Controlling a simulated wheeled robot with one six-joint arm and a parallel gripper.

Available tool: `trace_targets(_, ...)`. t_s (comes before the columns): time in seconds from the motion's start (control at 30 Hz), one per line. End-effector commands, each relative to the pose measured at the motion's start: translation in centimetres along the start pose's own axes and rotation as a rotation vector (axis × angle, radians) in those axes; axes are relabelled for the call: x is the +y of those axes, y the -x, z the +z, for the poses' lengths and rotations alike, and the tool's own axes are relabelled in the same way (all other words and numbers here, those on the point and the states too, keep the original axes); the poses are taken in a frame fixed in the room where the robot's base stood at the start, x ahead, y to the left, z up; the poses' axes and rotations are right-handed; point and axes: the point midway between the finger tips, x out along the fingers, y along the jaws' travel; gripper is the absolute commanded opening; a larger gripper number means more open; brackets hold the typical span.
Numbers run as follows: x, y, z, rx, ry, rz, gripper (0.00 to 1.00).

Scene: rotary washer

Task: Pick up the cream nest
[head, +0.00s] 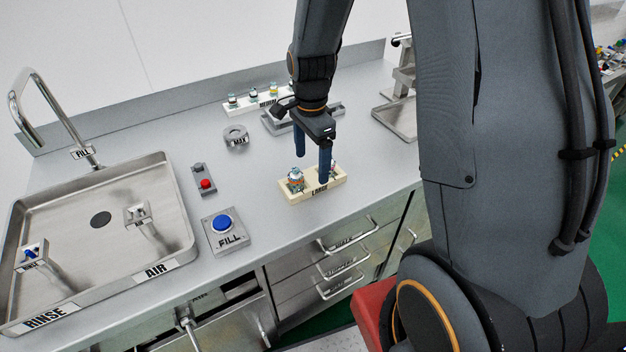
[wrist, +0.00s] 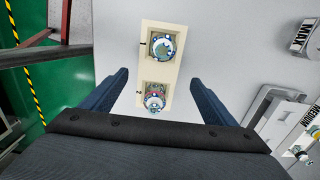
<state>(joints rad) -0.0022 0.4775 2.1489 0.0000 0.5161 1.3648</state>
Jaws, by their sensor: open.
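The cream nest (head: 302,196) is a small block marked "LARGE" on the counter near its front edge. It holds two bottle-like pieces with white and blue tops, one in each slot. In the wrist view the nest (wrist: 149,64) stands upright in the picture, its slots marked 1 and 2. My gripper (head: 313,164) is open and empty above the nest, pointing down. In the wrist view my gripper (wrist: 158,85) has a finger on each side of the nest's slot 2 end, apart from it.
A white "MEDIUM" nest (head: 243,108) with several pieces stands behind. A grey "MAX" piece (head: 236,137), a red button (head: 205,184) and a blue FILL button (head: 222,222) lie to the left. A steel sink (head: 160,190) is at far left; a metal tray (head: 392,119) is at back right.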

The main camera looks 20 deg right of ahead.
Motion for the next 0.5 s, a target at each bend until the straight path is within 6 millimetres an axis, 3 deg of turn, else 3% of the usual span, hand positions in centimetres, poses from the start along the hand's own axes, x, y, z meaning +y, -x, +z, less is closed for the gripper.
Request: trace_targets(0.5,0.4,-4.8,0.0,0.000,0.002,0.001,0.80)
